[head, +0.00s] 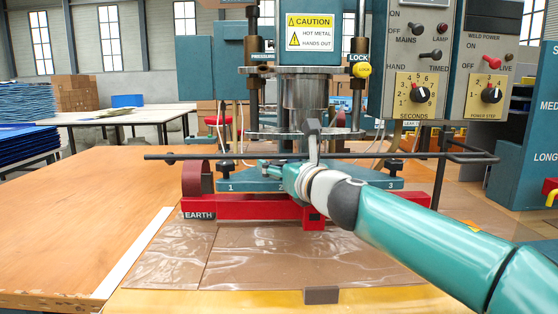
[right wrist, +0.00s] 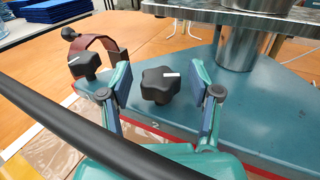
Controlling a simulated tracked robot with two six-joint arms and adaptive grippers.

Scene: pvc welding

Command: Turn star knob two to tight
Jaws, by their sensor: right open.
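Star knob two (right wrist: 158,86) is a black lobed knob with a white mark pointing right, standing on the blue base plate above the label 2. My right gripper (right wrist: 161,72) is open, with one finger on each side of knob two and visible gaps to it. In the head view my right gripper (head: 277,170) reaches the middle of the blue base (head: 245,184) and hides knob two there. My left gripper is not in view.
Star knob one (head: 227,169) stands left and star knob three (head: 393,169) right on the base. The metal press column (head: 304,98) rises behind.

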